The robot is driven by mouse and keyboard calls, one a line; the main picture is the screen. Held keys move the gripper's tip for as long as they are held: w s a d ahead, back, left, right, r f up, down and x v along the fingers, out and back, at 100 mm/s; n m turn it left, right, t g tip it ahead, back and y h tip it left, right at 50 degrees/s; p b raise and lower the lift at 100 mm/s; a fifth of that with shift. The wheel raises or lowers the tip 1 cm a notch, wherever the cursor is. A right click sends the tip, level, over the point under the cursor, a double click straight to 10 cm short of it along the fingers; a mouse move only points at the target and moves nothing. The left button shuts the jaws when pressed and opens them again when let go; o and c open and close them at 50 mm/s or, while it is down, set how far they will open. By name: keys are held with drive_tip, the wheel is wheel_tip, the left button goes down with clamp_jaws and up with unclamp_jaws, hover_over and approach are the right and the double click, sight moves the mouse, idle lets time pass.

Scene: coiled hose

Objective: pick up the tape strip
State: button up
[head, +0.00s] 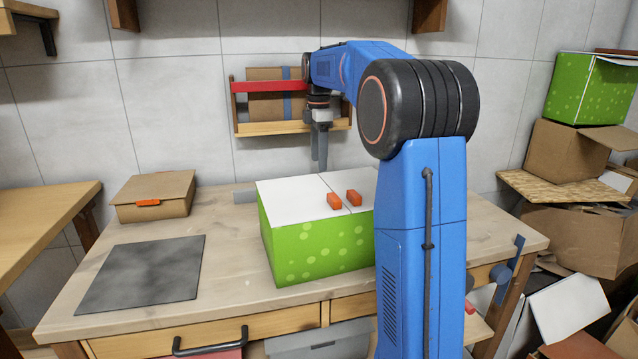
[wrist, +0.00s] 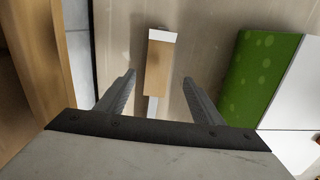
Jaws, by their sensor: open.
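In the wrist view a narrow piece, tan in the middle with a white far end and a pale near end, lies on the worktop; I take it for the tape strip (wrist: 159,62). My gripper (head: 319,166) points down behind the box, near the wall. In the wrist view its open fingers (wrist: 159,77) stand either side of the strip's line, with nothing gripped. Its height above the strip is unclear.
The green box (head: 310,240) with a white top and two orange tabs (head: 344,200) stands close by. A wall rack (head: 290,128) holding cardboard is behind my gripper. A cardboard box (head: 153,198) and a dark mat (head: 143,274) lie to the left. The worktop between is clear.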

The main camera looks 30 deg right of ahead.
drive_tip(key=shift+w+d+f, duration=0.1)
drive_tip(key=shift+w+f, duration=0.05)
drive_tip(key=shift+f, duration=2.6)
drive_tip(key=shift+c, duration=0.2)
drive_tip(key=c, duration=1.1)
